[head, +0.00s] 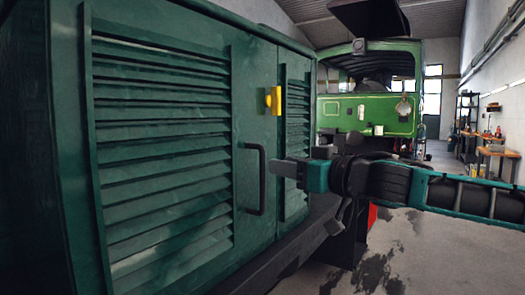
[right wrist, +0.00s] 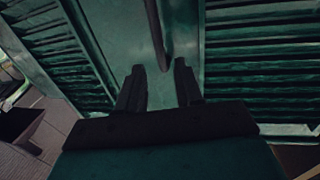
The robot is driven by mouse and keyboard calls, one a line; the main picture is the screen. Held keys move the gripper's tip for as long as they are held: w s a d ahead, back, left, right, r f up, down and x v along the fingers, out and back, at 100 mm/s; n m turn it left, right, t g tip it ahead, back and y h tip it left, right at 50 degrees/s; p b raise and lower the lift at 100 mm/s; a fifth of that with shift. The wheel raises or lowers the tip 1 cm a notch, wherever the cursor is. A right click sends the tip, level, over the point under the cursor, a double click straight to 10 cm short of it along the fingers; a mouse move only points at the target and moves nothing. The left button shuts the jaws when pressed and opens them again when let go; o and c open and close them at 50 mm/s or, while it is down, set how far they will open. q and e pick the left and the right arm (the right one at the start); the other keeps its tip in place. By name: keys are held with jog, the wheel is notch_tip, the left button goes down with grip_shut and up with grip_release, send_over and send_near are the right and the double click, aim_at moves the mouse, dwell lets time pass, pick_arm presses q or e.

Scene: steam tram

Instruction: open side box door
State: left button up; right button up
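The dark green side box (head: 165,20) fills the left of the head view. Its large door (head: 245,120) has a louvred panel and looks shut. A black upright bar handle (head: 262,180) is on the door near its right edge, and a yellow latch (head: 273,100) sits above it. My right gripper (head: 275,167) points left at the handle, just to its right. In the right wrist view its two fingers (right wrist: 160,70) are apart, with the handle (right wrist: 157,35) ahead, lined up with the gap. Contact cannot be seen. My left gripper is out of view.
A narrower louvred panel (head: 296,140) lies right of the latch. A dark ledge (head: 270,262) runs below the box. A green tram cab (head: 375,105) stands behind my right arm. Grey floor (head: 420,255) is clear at the lower right; a workbench (head: 495,155) stands far right.

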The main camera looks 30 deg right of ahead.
pick_arm(q)
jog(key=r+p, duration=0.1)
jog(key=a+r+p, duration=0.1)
jog(key=p, duration=0.1)
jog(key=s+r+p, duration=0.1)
jog(key=p, duration=0.1)
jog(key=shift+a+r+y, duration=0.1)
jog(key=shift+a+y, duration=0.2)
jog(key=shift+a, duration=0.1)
pick_arm(e)
jog(key=w+a, duration=0.1)
jog(key=w, duration=0.6)
jog(key=shift+a, duration=0.25)
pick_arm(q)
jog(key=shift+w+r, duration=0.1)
pick_arm(e)
grip_shut()
